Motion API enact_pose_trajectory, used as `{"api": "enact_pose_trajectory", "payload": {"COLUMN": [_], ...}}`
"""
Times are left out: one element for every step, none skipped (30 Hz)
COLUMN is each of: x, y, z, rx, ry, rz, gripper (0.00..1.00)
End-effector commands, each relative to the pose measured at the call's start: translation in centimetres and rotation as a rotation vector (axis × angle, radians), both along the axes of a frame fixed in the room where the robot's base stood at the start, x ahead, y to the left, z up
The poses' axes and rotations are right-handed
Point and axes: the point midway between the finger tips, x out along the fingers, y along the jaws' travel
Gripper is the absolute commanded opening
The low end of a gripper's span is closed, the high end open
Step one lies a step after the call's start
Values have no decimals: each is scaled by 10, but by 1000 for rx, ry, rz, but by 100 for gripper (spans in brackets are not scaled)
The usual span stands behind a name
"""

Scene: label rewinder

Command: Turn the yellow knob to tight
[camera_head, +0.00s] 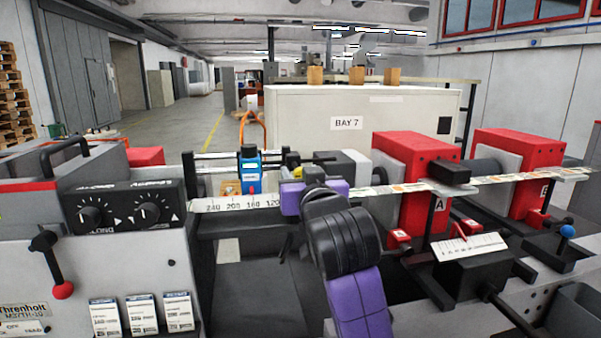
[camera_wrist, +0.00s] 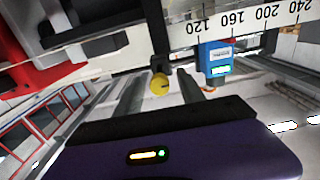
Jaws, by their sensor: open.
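The yellow knob (camera_wrist: 160,84) is a small round yellow piece below a dark bracket, near the middle of the wrist view. A bit of the knob (camera_head: 298,172) shows in the head view just behind my gripper; the rest is hidden. My gripper (camera_head: 315,190) is purple and black and open, in front of the numbered scale (camera_head: 216,205). In the wrist view my gripper's purple housing fills the bottom, apart from the knob in the picture. The knob's marking is too small to read.
A blue block with a lit display (camera_head: 250,172) sits on the rail left of the knob. Red units (camera_head: 408,170) stand to the right, with a printed label web running past. A control box with two black dials (camera_head: 120,208) is at the left.

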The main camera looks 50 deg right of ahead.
Motion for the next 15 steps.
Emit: {"api": "enact_pose_trajectory", "payload": {"x": [1, 2, 2, 3, 3, 2, 2, 2, 2, 2, 2, 2, 2, 2, 2], "y": [-1, -1, -2, -2, -2, -2, -2, -1, -1, -1, -1, -1, -1, -1, -1], "z": [0, 0, 0, 0, 0, 0, 0, 0, 0, 0, 0, 0, 0, 0, 0], "rx": [0, 0, 0, 0, 0, 0, 0, 0, 0, 0, 0, 0, 0, 0, 0], "ry": [0, 0, 0, 0, 0, 0, 0, 0, 0, 0, 0, 0, 0, 0, 0], "rz": [0, 0, 0, 0, 0, 0, 0, 0, 0, 0, 0, 0, 0, 0, 0], "gripper": [46, 46, 46, 46, 46, 46, 46, 46, 44, 38, 32, 24, 18, 13, 5]}}
